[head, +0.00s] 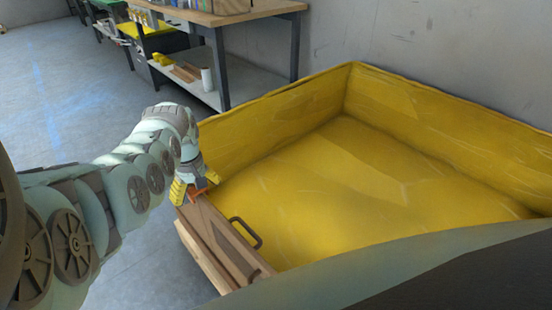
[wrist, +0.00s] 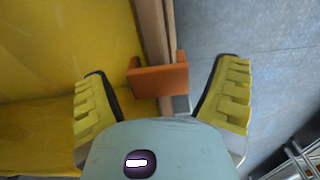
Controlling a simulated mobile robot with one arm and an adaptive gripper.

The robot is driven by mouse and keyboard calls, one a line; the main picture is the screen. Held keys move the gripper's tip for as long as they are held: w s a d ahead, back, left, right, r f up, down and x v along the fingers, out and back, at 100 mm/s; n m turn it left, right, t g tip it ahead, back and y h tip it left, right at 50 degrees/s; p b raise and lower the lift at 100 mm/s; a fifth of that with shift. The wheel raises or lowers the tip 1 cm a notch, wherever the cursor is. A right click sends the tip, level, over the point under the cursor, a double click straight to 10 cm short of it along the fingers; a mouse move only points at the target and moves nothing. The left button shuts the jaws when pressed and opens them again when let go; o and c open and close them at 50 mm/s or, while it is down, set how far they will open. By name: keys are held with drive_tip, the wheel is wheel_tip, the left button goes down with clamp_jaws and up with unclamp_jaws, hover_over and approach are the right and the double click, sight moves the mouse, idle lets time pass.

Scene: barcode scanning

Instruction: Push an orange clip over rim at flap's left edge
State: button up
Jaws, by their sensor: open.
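The orange clip (wrist: 160,80) sits across the wooden rim (wrist: 155,22) in the wrist view, between the two yellow fingers of my gripper (wrist: 165,68). The fingers are spread, with a gap on each side of the clip. In the head view my gripper (head: 195,187) points down at the corner by the flap's far end, and only a little of the clip (head: 198,191) shows there. The wooden flap (head: 207,229) has a dark handle (head: 246,233). I cannot tell how far down the clip is seated on the rim.
A large crate with yellow inner walls (head: 420,110) fills the right side and looks empty. A workbench (head: 215,18) with a lower shelf stands behind it against the grey wall. Open grey floor (head: 60,100) lies to the left.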

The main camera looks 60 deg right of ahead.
wheel_tip(320, 180, up, 12)
idle(0.9)
drive_tip(key=shift+w, duration=0.1)
idle(0.4)
